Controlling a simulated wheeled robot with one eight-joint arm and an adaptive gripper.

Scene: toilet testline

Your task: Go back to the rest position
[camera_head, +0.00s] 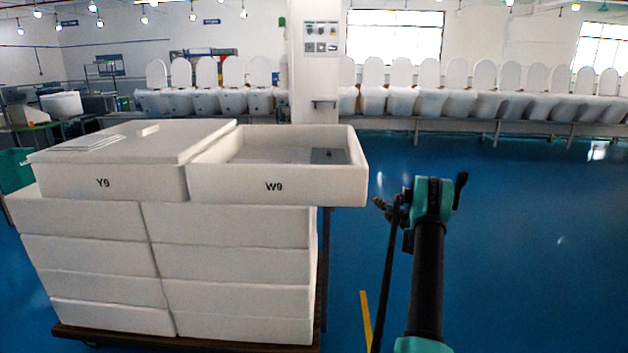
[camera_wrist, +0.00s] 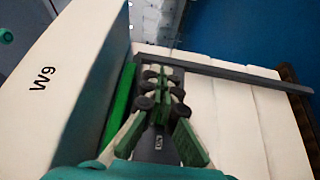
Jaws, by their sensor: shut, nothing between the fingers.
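My gripper (camera_wrist: 163,85) shows in the wrist view with its green-padded fingers drawn together and nothing held between them. The white W9 box (camera_wrist: 72,85) is on the left of that view, and the stacked white boxes lie beyond the fingers. In the head view my black and teal arm stands upright at the right of the stack, apart from the open W9 box (camera_head: 275,190). The fingers themselves are hard to make out there.
The lidded Y9 box (camera_head: 110,182) sits beside W9 on stacked white boxes (camera_head: 235,260) on a low platform. A grey plate (camera_head: 328,156) lies inside W9. A long row of toilets (camera_head: 485,90) lines the back. Blue floor (camera_head: 540,250) on the right is clear.

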